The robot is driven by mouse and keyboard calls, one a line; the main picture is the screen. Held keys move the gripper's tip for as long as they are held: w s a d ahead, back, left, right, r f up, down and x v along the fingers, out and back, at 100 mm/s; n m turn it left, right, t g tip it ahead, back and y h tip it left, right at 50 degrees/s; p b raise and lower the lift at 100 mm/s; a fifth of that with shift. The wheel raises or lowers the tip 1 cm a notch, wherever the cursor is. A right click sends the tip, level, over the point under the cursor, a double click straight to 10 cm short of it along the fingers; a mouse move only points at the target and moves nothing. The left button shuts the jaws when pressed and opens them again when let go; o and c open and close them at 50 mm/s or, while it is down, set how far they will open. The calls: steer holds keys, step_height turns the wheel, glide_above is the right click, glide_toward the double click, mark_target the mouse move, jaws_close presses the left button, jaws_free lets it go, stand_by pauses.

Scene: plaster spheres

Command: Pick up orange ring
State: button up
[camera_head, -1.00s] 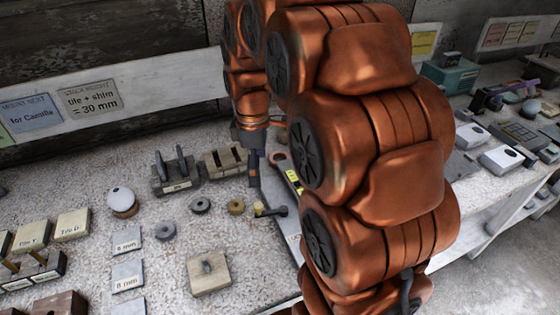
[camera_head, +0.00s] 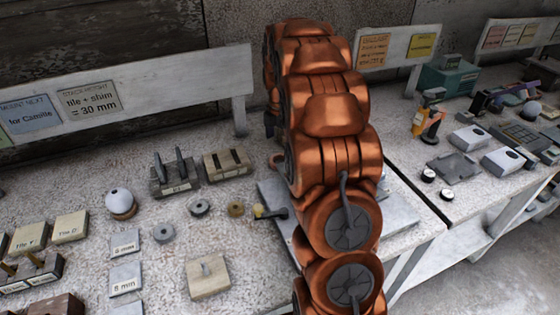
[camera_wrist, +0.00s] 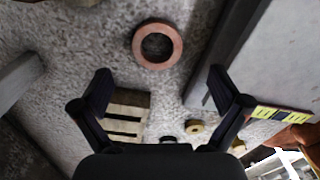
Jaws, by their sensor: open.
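The orange ring (camera_wrist: 136,44) lies flat on the speckled bench top in the wrist view, alone, beyond my fingertips. In the head view it shows partly (camera_head: 275,161) at the left edge of my arm, which covers the rest. My gripper (camera_wrist: 160,88) is open and empty, its two dark fingers spread wide. The ring appears above the gap between the fingertips in the wrist view, apart from both.
A slotted block (camera_head: 227,164) stands left of the ring. A brass ring (camera_head: 236,209), a grey ring (camera_head: 200,208) and a white sphere (camera_head: 118,201) on a base lie nearer. A grey plate (camera_head: 276,238) lies under my arm's view. A signboard (camera_head: 180,84) stands behind.

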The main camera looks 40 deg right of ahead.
mark_target(281, 156)
steer(key=shift+w+d+f+p, duration=0.15)
steer(key=shift+f+p, duration=0.35)
steer(key=shift+f, duration=1)
steer(key=shift+w+d+f+p, duration=0.1)
steer(key=shift+f+p, duration=0.35)
steer(key=shift+f, duration=1)
steer(key=shift+c, duration=0.4)
steer(key=c, duration=0.9)
